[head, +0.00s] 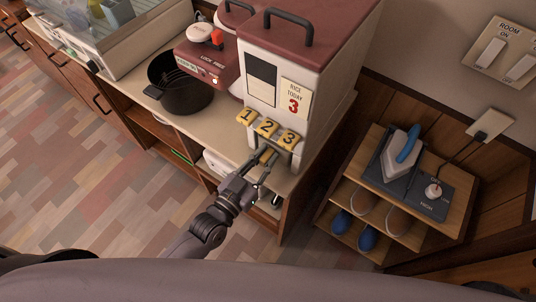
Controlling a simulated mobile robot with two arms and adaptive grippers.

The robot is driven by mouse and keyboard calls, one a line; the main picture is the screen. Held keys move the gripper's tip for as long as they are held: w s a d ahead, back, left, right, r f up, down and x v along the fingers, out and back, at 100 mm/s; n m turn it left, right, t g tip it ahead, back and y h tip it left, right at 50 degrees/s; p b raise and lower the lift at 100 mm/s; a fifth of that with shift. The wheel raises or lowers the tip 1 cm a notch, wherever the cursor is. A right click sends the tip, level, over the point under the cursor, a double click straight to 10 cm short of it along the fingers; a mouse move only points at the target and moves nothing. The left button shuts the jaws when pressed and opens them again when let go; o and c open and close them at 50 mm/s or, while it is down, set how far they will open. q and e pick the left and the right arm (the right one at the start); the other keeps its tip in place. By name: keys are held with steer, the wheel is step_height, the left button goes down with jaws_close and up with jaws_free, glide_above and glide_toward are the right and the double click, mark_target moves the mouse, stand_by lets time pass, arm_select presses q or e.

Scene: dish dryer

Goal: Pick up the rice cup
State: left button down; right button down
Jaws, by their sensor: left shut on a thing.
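The rice dispenser (300,75) is a tall white box with a dark red lid, and yellow keys 1, 2 and 3 (267,128) on its front. My left gripper (264,161) is just below these keys, at the foot of the dispenser. Its fingers are shut on a small yellowish thing between them, which appears to be part of the rice cup (265,154). The fingers and the keys hide most of it, so I cannot tell whether it still rests on the counter. My right gripper is not in view.
A dark pot (184,92) and a dark red appliance (208,62) stand left of the dispenser on the counter (190,122). At the right, a small shelf (445,216) holds an iron (400,155) above slippers (368,237). The floor at left is clear.

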arm_select(q)
steer(key=shift+r, duration=0.6)
steer(key=b+v, duration=0.2)
steer(key=v, duration=1.6)
